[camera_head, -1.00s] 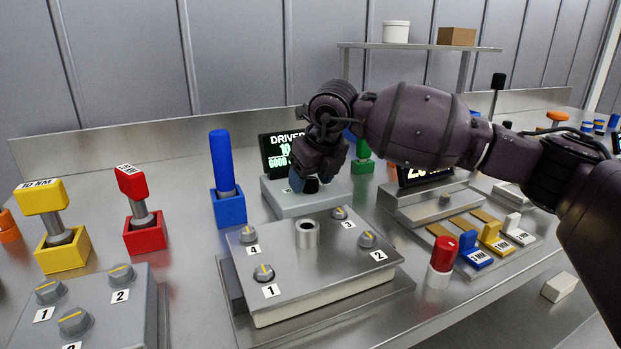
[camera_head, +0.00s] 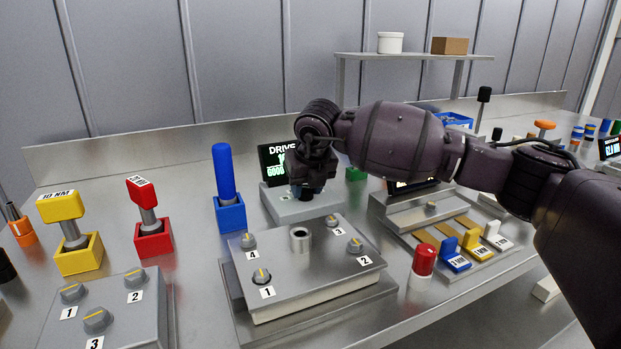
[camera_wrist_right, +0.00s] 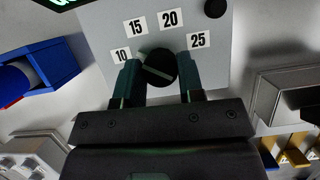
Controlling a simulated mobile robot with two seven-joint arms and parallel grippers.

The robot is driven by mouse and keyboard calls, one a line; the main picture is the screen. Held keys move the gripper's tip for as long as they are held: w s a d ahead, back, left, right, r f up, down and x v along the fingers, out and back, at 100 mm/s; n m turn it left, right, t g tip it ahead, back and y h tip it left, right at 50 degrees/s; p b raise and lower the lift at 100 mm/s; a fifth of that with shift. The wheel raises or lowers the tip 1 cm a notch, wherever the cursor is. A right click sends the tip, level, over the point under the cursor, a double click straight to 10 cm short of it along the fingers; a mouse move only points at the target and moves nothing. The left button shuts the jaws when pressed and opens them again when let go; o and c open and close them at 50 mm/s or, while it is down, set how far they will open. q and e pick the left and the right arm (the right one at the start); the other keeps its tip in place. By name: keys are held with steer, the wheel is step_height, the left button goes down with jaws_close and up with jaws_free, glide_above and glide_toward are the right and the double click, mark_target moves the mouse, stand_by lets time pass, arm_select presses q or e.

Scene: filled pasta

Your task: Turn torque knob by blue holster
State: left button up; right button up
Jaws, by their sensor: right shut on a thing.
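The blue holster (camera_head: 231,214) holds an upright blue screwdriver (camera_head: 224,170). Just right of it is a grey driver unit (camera_head: 275,207) with a green-lit display (camera_head: 271,165). My right gripper (camera_head: 304,190) points down onto this unit. In the right wrist view the unit's black torque knob (camera_wrist_right: 160,66) sits between the fingers of my right gripper (camera_wrist_right: 160,82), which is shut on it. In the head view the gripper hides the knob. My left gripper is not in view.
Red (camera_head: 153,238) and yellow (camera_head: 80,254) holsters stand left. A second unit (camera_head: 412,210) with coloured bit holders stands right. A small black button (camera_wrist_right: 215,8) is near the knob.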

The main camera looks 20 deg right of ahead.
steer(key=shift+s+r+m+p, duration=0.1)
steer(key=shift+r+m+p, duration=0.4)
steer(key=shift+r, duration=0.2)
steer(key=shift+m+h+p, duration=0.35)
steer(key=shift+m+h, duration=0.05)
steer(key=shift+a+f+m+h+p, duration=0.15)
steer(key=shift+m+h+p, duration=0.15)
steer(key=shift+m+p, duration=0.5)
steer(key=shift+f+m+p, duration=0.15)
steer(key=shift+m+p, duration=0.3)
steer(key=shift+m, duration=0.15)
steer(key=shift+f+m+g+h+p, duration=0.3)
steer(key=shift+m+h+p, duration=0.2)
steer(key=shift+m, duration=0.3)
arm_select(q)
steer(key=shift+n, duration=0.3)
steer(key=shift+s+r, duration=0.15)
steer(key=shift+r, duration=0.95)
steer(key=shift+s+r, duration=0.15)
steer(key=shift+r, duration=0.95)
arm_select(e)
steer(key=shift+f, duration=0.1)
